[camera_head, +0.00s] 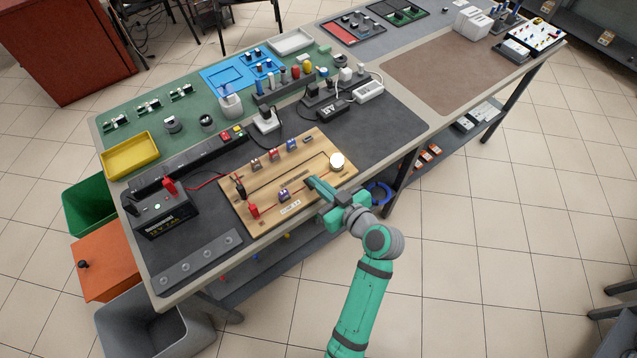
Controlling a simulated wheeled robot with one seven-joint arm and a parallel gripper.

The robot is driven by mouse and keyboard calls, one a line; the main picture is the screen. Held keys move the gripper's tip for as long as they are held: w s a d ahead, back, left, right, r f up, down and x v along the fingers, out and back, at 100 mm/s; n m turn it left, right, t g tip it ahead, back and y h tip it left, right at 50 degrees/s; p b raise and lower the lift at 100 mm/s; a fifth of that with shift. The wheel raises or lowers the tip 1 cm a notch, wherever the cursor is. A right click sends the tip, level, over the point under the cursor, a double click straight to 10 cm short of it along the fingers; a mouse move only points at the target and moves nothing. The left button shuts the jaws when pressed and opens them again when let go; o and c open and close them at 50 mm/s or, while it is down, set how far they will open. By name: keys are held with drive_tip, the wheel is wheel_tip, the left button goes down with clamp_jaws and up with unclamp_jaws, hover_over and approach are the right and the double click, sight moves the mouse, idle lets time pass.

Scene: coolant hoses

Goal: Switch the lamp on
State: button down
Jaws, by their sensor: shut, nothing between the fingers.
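The lamp (337,160), a pale round bulb, sits at the right end of a wooden circuit board (321,143). A blue switch-like part (285,194) is on the board's front half, left of my gripper. My gripper (310,182) is shut and empty, its tips over or at the board's front right part, just below and left of the lamp. I cannot tell whether they touch anything. A black box (165,213) with a red plug stands left of the board, with a red wire running toward it.
Several small red and blue parts (274,156) line the board's back edge. A red terminal (253,211) and a black one (239,188) stand at its left. A dark strip (197,261) lies at the table's front left. A brown mat (440,80) at right is mostly clear.

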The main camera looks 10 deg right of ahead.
drive_tip(key=r, duration=0.4)
drive_tip(key=shift+s+d+r, duration=0.1)
drive_tip(key=shift+s+r, duration=0.1)
drive_tip(key=shift+s, duration=0.1)
drive_tip(key=s+d, duration=0.4)
drive_tip(key=s, duration=0.5)
drive_tip(key=shift+r, duration=0.4)
drive_tip(key=shift+a, duration=0.1)
drive_tip(key=s+a+f+m+g+h, duration=0.1)
drive_tip(key=s+a+f+m+h, duration=0.25)
drive_tip(key=f, duration=0.25)
drive_tip(key=s+a+f+m+h, duration=0.2)
drive_tip(key=s+a+f+m, duration=0.1)
drive_tip(key=s+f, duration=0.3)
drive_tip(key=s+a+r+n+t, duration=0.1)
drive_tip(key=s+a+r, duration=0.2)
drive_tip(key=s, duration=0.4)
drive_tip(key=s+a+r+n+t, duration=0.1)
drive_tip(key=s+a+r+t, duration=0.1)
drive_tip(key=s+a+r, duration=0.2)
drive_tip(key=shift+s+a+r, duration=0.2)
drive_tip(key=shift+s+a, duration=0.55)
drive_tip(key=shift+s, duration=0.95)
